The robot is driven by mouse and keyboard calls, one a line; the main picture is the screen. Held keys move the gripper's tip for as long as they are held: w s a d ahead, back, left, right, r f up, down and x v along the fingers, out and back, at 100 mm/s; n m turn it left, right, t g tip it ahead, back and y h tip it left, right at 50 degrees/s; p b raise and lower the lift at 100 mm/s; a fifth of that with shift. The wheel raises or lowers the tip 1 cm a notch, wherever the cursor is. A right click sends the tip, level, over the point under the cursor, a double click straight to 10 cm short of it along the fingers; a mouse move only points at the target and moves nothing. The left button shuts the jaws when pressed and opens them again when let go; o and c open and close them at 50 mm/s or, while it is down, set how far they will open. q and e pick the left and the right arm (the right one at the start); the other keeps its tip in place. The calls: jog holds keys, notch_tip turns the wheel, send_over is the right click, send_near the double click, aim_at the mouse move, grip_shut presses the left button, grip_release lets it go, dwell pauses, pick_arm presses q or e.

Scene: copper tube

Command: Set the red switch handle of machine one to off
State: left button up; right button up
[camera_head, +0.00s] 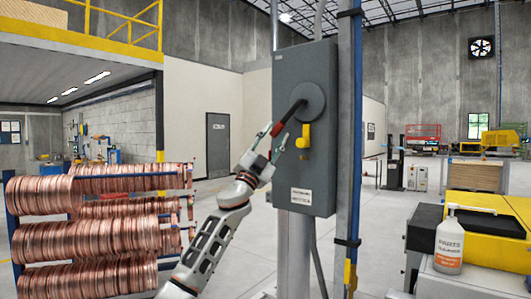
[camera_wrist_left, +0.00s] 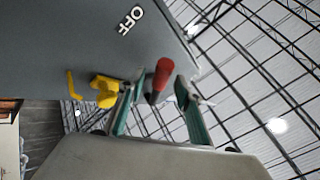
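The red switch handle (camera_head: 277,129) is on a dark lever from a round disc (camera_head: 312,102) on the grey switch box (camera_head: 305,170). The lever slants down and left from the disc. My left gripper (camera_head: 273,141) is at the handle, by the box's left edge. In the left wrist view, the red handle (camera_wrist_left: 160,79) lies between the two teal fingers (camera_wrist_left: 158,103). The fingers stand apart, with gaps visible on both sides of the handle. My right gripper is not in view.
A yellow latch (camera_head: 303,138) juts from the box front, close to the gripper; it also shows in the left wrist view (camera_wrist_left: 105,91). A blue and grey post (camera_head: 347,150) stands right of the box. Copper tube coils (camera_head: 90,235) fill a rack at left.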

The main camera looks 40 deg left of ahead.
pick_arm(q)
jog(key=v, duration=0.9)
jog(key=shift+f, duration=0.15)
jog(key=w+d+f+n+g, duration=0.1)
jog(key=d+f+g, duration=0.15)
jog(key=f, duration=0.95)
jog(key=w+d+f+n+g, duration=0.1)
jog(key=d+f, duration=0.3)
jog(key=f, duration=0.8)
jog(key=s+d+f+n+g, duration=0.1)
jog(key=s+d+f+g, duration=0.2)
jog(key=f, duration=0.7)
jog(key=s+d+f+g, duration=0.1)
jog(key=s+d+f, duration=0.25)
jog(key=f, duration=0.75)
jog(key=s+d+f+n+g, duration=0.1)
jog(key=s+d+f+g, duration=0.1)
jog(key=s+d+f, duration=0.3)
jog(key=s+d+f+n+g+h, duration=0.1)
jog(key=s+d+f+g, duration=0.2)
jog(key=s+f, duration=1.1)
jog(key=s+d+f+n+g+h, duration=0.1)
jog(key=s+d+f+g, duration=0.2)
jog(key=s+d+f, duration=0.5)
jog(key=s+f, duration=0.1)
jog(key=s, duration=0.1)
jog(key=shift+s+f, duration=0.25)
jog(key=shift+f, duration=0.05)
jog(key=shift+o, duration=0.4)
